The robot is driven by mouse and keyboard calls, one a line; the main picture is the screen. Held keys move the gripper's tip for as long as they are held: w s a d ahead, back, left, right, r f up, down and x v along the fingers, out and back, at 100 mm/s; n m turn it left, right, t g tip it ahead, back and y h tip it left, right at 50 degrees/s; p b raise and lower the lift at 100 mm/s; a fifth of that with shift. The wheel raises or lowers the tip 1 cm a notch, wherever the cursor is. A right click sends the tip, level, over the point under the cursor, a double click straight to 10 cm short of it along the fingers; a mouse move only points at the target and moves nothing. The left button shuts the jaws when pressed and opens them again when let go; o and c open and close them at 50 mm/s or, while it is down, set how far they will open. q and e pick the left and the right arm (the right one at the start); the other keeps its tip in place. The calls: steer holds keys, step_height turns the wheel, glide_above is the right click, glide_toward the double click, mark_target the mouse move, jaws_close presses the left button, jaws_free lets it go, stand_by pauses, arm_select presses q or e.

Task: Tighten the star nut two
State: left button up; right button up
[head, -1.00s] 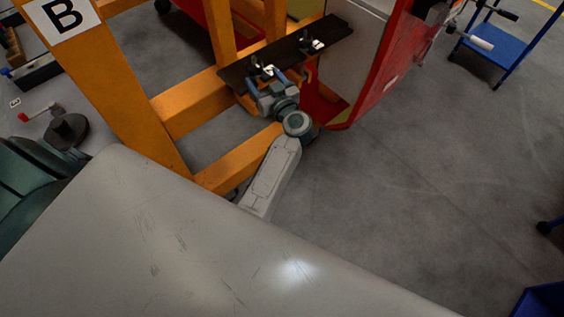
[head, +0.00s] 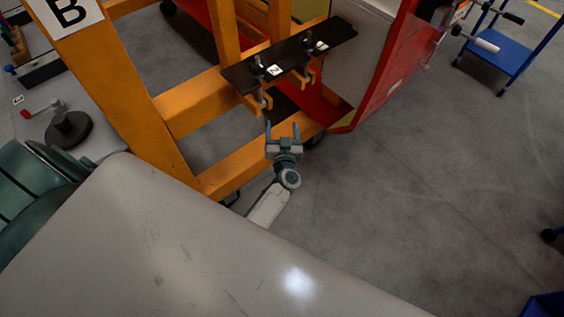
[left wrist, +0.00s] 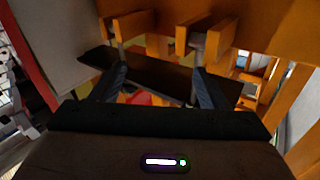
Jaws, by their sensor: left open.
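A dark plate (head: 292,52) lies across the orange frame at the red and white nosecone. It bears two small fasteners with white number tags. The nearer one, star nut two (head: 258,66), stands at the plate's left part; its tag looks like a 2. The other nut (head: 308,42) stands farther right. My left gripper (head: 282,127) is open and empty, below and apart from the plate, fingers pointing up toward it. In the left wrist view the dark plate (left wrist: 150,75) shows beyond the open fingers; the nuts are not clear there. My right gripper is out of view.
Orange frame beams (head: 245,165) stand close to the left gripper. The red nosecone edge (head: 395,75) is to the right of the plate. A blue cart (head: 492,52) stands far right.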

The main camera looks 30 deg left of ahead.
arm_select(q)
steer(key=s+d+f+m+h, duration=0.1)
steer(key=s+f+h, duration=0.1)
steer(key=f, duration=0.5)
steer(key=s+d+f+m+h+b, duration=0.1)
steer(key=s+f+m+h, duration=0.1)
steer(key=f, duration=0.4)
steer(key=shift+s+d+f+g+h, duration=0.3)
steer(key=shift+s+f+h, duration=0.1)
steer(key=shift+h, duration=0.1)
